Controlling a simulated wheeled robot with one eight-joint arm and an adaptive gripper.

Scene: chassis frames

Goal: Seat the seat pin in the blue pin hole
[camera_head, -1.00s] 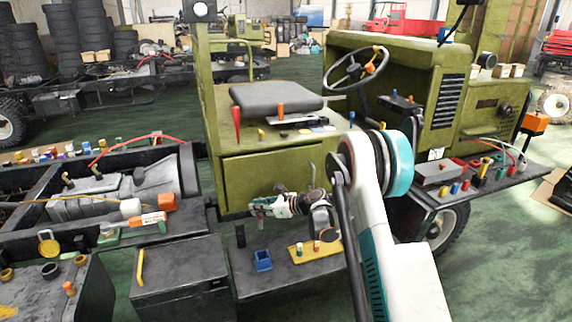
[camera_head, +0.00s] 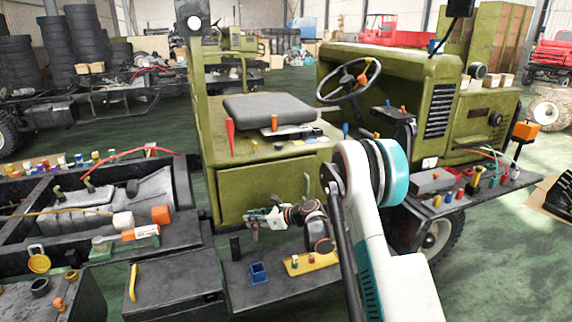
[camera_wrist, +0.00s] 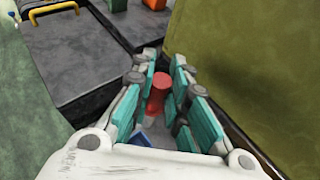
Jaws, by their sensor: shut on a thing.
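My gripper (camera_head: 254,222) hangs before the olive seat box, above the dark step. In the wrist view its teal-padded fingers (camera_wrist: 161,98) are shut on a red cylindrical pin (camera_wrist: 159,90) with a wider round top, apparently the seat pin. The pin's lower end is hidden in the wrist view and too small to make out in the head view. A blue open-topped block (camera_head: 258,273), apparently the blue pin hole, stands on the step below the gripper. A corner of the blue block (camera_wrist: 142,137) shows below the fingers in the wrist view. The pin appears apart from it.
A yellow plate (camera_head: 325,259) with small coloured pins lies right of the blue block. A black cylinder (camera_head: 235,247) stands left of it. The olive seat box (camera_head: 232,190) rises close behind the gripper. A dark case with a yellow handle (camera_head: 132,282) stands to the left.

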